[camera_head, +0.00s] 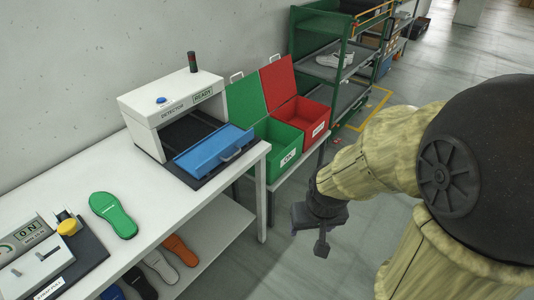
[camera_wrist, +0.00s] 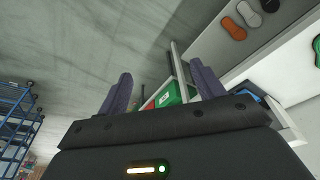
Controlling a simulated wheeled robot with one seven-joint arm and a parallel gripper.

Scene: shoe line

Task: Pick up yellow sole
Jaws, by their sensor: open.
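I cannot make out a yellow sole in either view. A green sole (camera_head: 113,214) lies on the white table top (camera_head: 85,170). On the shelf below are an orange sole (camera_head: 180,250), a white sole (camera_head: 159,266), a black sole (camera_head: 139,283) and a blue sole (camera_head: 112,293), partly cut off. The orange sole also shows at the top of the wrist view (camera_wrist: 233,28). My gripper (camera_head: 321,243) hangs over the floor, right of the table and clear of it. In the wrist view its fingers (camera_wrist: 162,88) are apart with nothing held between them.
A white detector (camera_head: 172,103) with a blue tray (camera_head: 215,150) stands on the table. Beyond it are an open green box (camera_head: 276,143) and red box (camera_head: 305,118). A machine with a yellow knob (camera_head: 68,227) is front left. A green rack (camera_head: 330,72) stands behind; floor around my gripper is clear.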

